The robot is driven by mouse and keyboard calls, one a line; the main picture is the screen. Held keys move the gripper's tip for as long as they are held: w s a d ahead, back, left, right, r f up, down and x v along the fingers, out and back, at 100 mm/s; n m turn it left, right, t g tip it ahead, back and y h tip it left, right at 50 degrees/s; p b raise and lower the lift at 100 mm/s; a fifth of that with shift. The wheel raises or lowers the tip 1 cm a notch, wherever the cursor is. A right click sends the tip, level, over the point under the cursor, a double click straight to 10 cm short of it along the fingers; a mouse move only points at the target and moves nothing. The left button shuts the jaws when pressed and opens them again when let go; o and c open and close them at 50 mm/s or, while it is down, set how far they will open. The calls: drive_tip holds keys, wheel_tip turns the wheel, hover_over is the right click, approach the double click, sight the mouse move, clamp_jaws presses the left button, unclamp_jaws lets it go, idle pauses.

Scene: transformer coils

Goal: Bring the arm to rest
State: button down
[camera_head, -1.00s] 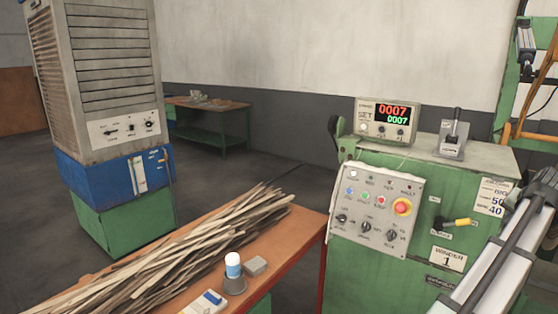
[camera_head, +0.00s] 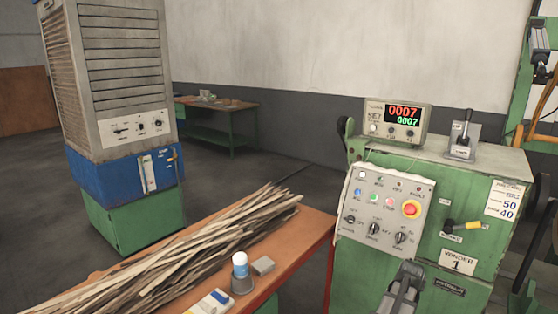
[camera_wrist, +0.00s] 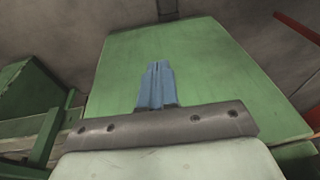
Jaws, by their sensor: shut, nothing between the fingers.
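My gripper (camera_wrist: 157,68) shows in the wrist view with its two blue fingers together and nothing between them. A wide green surface lies beyond the fingertips, and no contact is visible. In the head view a dark grey part, apparently the end of my arm, shows at the bottom edge in front of the green winder machine (camera_head: 470,215). The fingers cannot be made out there.
The winder carries a control panel (camera_head: 385,215) with a red stop button, a counter box (camera_head: 395,118) and a lever (camera_head: 463,135). An orange-topped bench (camera_head: 318,228) with wooden strips (camera_head: 200,245) stands left. Open floor lies between.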

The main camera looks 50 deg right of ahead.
drive_tip(key=w+a+f+n+g+y, duration=0.1)
drive_tip(key=w+a+f+n, duration=0.1)
drive_tip(key=w+a+f, duration=0.65)
drive_tip(key=w+a+f+n+y, duration=0.25)
drive_tip(key=w+a+f, duration=0.25)
drive_tip(key=a, duration=0.7)
drive_tip(key=w+a+f+n+g+y, duration=0.1)
drive_tip(key=w+a+f+n, duration=0.1)
drive_tip(key=w+a+f, duration=0.65)
drive_tip(key=s+a+f+n+g, duration=0.2)
drive_tip(key=a+f+n, duration=0.1)
drive_tip(key=a, duration=0.9)
drive_tip(key=s+a+f+n+g+h, duration=0.1)
drive_tip(key=s+a+f+n+g, duration=0.1)
drive_tip(key=a, duration=1)
drive_tip(key=s+a+f+n+g+h, duration=0.1)
drive_tip(key=s+a+f+n, duration=0.2)
drive_tip(key=a, duration=0.9)
drive_tip(key=shift+a+f+n+g, duration=0.25)
drive_tip(key=shift+f+n+g, duration=0.25)
drive_tip(key=shift+n, duration=1.05)
drive_tip(key=shift+s, duration=0.1)
